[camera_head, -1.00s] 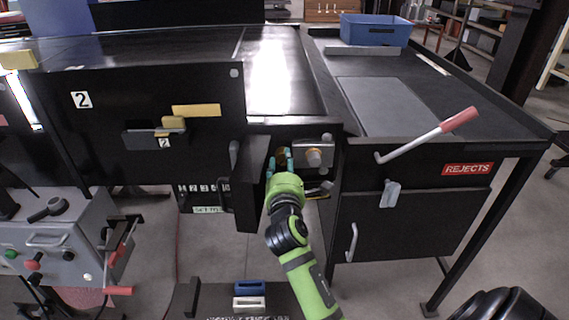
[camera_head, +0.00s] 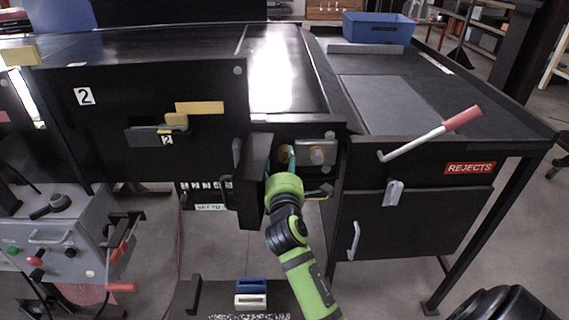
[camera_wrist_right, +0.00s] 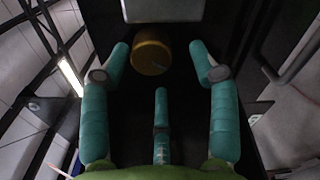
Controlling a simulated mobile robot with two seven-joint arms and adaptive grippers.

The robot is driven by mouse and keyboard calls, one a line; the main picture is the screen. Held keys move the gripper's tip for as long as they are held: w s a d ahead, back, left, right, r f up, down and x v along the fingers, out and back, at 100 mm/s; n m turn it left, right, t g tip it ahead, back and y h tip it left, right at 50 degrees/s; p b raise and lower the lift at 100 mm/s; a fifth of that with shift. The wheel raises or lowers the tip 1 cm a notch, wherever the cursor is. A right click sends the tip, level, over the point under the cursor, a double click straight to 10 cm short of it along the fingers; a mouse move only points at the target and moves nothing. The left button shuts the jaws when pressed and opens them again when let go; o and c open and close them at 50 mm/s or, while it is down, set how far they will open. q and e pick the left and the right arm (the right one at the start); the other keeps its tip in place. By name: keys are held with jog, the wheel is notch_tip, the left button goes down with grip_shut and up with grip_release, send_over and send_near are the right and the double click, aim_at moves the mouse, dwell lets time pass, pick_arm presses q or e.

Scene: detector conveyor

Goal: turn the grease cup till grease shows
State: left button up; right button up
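The grease cup (camera_head: 284,154) is a small brass-coloured round cap in the recess under the conveyor's front edge, beside a grey plate with a copper-coloured knob. In the right wrist view the cup (camera_wrist_right: 151,56) lies between the tips of my right gripper, nearer the left finger. The right gripper (camera_head: 280,167) is open, with teal fingers on either side of the cup; the wrist view shows its fingertips (camera_wrist_right: 160,52) spread and a visible gap on the right. I cannot make out grease on the cup. My left gripper is in neither view.
A black open door (camera_head: 254,182) stands just left of my right gripper. A grey plate with a knob (camera_head: 317,155) is close on the right. A red-handled lever (camera_head: 432,134) sticks out farther right, above the rejects door (camera_head: 415,225). A blue bin (camera_head: 378,28) stands behind.

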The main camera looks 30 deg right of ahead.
jog(key=shift+s+d+r, duration=0.1)
jog(key=shift+s+r, duration=0.05)
jog(key=shift+r, duration=0.05)
jog(key=v, duration=1.2)
jog(key=shift+f, duration=0.15)
